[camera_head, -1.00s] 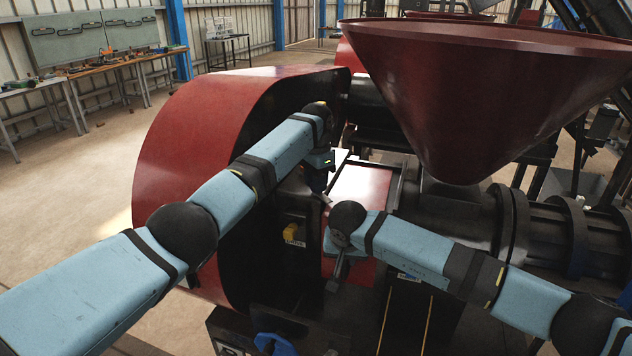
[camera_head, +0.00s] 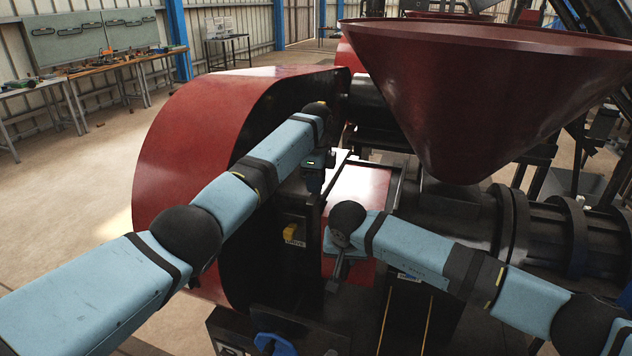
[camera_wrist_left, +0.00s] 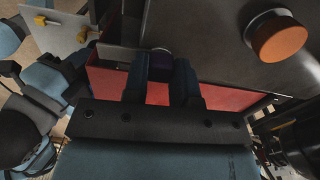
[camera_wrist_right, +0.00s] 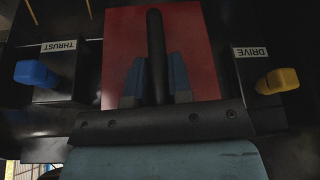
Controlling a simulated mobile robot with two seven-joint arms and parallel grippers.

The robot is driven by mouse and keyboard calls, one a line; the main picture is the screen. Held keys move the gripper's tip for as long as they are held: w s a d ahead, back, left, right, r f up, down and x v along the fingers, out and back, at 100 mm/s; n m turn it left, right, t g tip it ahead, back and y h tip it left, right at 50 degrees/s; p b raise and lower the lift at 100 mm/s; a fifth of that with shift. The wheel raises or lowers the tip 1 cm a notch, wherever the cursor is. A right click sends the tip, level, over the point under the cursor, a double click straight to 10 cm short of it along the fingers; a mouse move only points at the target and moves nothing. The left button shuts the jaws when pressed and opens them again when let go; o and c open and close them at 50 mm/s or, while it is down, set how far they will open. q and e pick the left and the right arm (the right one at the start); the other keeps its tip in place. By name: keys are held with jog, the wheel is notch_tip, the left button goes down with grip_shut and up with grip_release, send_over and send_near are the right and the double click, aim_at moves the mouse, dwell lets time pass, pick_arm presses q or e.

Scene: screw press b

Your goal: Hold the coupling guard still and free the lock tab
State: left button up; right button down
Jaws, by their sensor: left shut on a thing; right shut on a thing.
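The coupling guard is a red panel (camera_head: 358,190) in a dark frame; it also shows behind my right fingers (camera_wrist_right: 200,45). My right gripper (camera_wrist_right: 156,85) is shut on the guard's upright black handle bar (camera_wrist_right: 155,40); in the head view this gripper (camera_head: 336,278) is low in front of the guard. My left gripper (camera_head: 315,186) points down at the guard's upper left edge. In the left wrist view this gripper (camera_wrist_left: 162,78) is shut on a small dark block (camera_wrist_left: 160,66), seemingly the lock tab, mostly hidden between the fingers.
A yellow lever (camera_wrist_right: 277,81) labelled DRIVE and a blue lever (camera_wrist_right: 36,74) labelled THRUST flank the guard. An orange-capped knob (camera_wrist_left: 276,38) sits near my left gripper. The large red housing (camera_head: 190,130) and red hopper (camera_head: 480,90) stand close around my arms.

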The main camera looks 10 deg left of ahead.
pick_arm(q)
jog(key=shift+r+m, duration=0.1)
jog(key=shift+m, duration=0.4)
jog(key=o, duration=0.9)
notch_tip(320, 180, up, 12)
jog(key=shift+f, duration=0.1)
dwell(0.6)
